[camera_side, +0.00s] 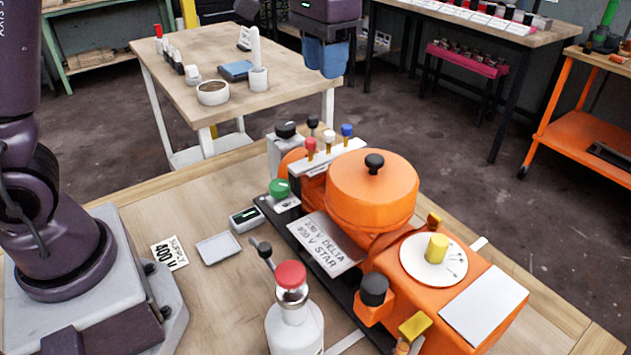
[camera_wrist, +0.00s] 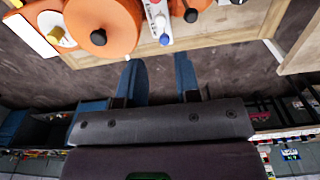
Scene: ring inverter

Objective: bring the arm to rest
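My gripper (camera_side: 326,72) hangs high at the top of the side view, well above the work table, with its blue fingers pointing down. In the wrist view its two blue fingers (camera_wrist: 160,72) stand apart with a clear gap and nothing between them. It is clear of the orange machine (camera_side: 372,190), which has a round lid with a black knob, a white dial with a yellow knob, and red, white and blue plugs. The machine also shows at the top of the wrist view (camera_wrist: 101,30).
A white bottle with a red cap (camera_side: 294,325), a small tray (camera_side: 218,248), a "400 V" supply card (camera_side: 169,253) and a small meter (camera_side: 246,219) are on the table. A second table (camera_side: 180,80) with a bowl stands behind. The air around my gripper looks free.

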